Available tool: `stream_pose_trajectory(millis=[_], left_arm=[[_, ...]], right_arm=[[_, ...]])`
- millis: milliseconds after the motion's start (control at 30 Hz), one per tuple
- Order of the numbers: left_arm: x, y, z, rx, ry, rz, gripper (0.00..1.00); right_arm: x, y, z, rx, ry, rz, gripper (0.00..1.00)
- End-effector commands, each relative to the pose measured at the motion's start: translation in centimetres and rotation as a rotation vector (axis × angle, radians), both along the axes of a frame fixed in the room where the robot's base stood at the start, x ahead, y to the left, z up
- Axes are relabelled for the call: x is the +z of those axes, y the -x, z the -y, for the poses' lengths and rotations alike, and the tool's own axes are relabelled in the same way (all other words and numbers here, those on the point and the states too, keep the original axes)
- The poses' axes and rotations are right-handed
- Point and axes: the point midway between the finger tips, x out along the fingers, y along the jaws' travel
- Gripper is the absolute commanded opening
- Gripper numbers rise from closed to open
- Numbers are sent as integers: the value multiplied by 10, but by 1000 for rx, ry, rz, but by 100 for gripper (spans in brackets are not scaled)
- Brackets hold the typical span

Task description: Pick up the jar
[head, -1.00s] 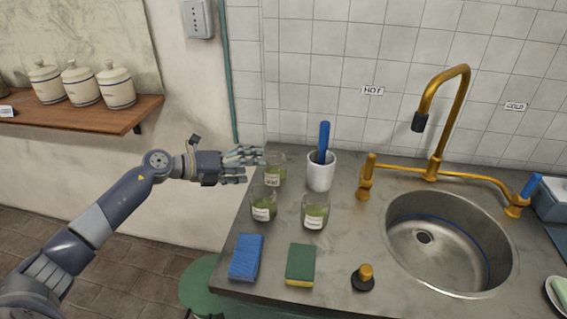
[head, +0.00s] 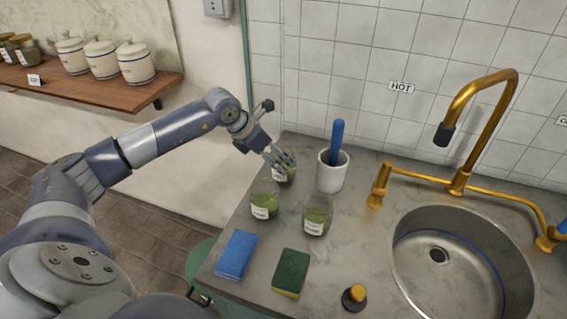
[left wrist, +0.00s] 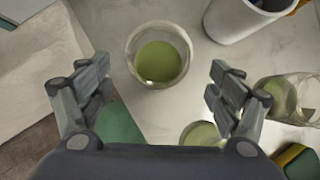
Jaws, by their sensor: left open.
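Three glass jars with green contents and white labels stand on the counter. The back jar (head: 289,174) is partly hidden by my left gripper (head: 279,159), which is at its top from the left, tilted down. The other two are the front-left jar (head: 264,201) and the front-right jar (head: 317,216). In the left wrist view the back jar (left wrist: 160,58) shows from above, ahead of and between the spread fingers of my left gripper (left wrist: 160,70). The gripper is open and empty; I cannot tell whether it touches the jar. My right gripper is not in view.
A white cup (head: 332,175) with a blue-handled tool stands close right of the back jar. The sink (head: 408,226) is at right.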

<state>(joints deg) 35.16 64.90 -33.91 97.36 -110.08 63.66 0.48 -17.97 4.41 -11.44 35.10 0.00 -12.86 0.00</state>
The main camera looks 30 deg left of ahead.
Motion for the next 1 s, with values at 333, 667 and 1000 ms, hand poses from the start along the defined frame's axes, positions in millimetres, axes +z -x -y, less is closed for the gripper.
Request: stream_pose_trajectory(millis=[333, 667, 1000], left_arm=[[-32, -24, 7, 0, 5, -1, 85], [-45, -30, 8, -1, 1, 2, 85], [-44, -30, 8, -1, 1, 2, 33]], right_arm=[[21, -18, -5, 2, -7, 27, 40], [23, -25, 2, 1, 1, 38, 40], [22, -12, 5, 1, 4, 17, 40]])
